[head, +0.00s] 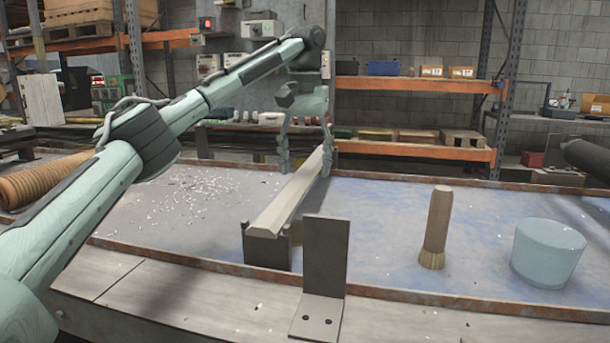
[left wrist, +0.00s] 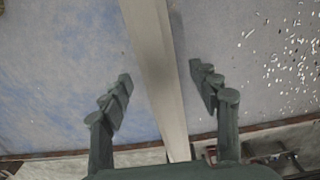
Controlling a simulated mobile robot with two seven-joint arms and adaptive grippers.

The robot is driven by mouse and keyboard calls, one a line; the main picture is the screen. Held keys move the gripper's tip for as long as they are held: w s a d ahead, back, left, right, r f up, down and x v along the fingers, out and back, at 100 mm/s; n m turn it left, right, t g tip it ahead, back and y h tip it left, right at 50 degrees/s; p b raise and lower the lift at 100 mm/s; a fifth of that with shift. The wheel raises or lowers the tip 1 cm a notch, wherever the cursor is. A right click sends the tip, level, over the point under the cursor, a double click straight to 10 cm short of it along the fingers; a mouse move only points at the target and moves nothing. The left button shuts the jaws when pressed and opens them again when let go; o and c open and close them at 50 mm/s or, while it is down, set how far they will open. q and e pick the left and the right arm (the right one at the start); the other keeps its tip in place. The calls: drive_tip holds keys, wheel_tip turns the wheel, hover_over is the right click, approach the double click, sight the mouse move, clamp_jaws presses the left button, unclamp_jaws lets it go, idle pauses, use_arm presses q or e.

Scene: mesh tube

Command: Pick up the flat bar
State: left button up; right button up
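The flat bar (head: 289,197) is a long pale grey strip. Its near end rests on a dark block (head: 266,250) and it runs away from me over the table. My left gripper (head: 304,165) is at the far part of the bar, with its fingers pointing down on either side of it. In the left wrist view the bar (left wrist: 158,75) passes between the spread fingers of my left gripper (left wrist: 160,98), with a gap on both sides. The bar's far end is partly hidden by the gripper. My right gripper is not in view.
A dark angle bracket (head: 325,262) stands at the table's front edge, close to the bar's near end. A wooden-handled brush (head: 436,228) stands upright and a light blue round tub (head: 548,253) sits at the right. Metal chips (head: 195,190) lie on the left of the table (head: 385,205).

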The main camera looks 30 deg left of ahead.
use_arm(q)
clamp_jaws()
drive_tip(key=shift+r, duration=0.1)
idle(0.4)
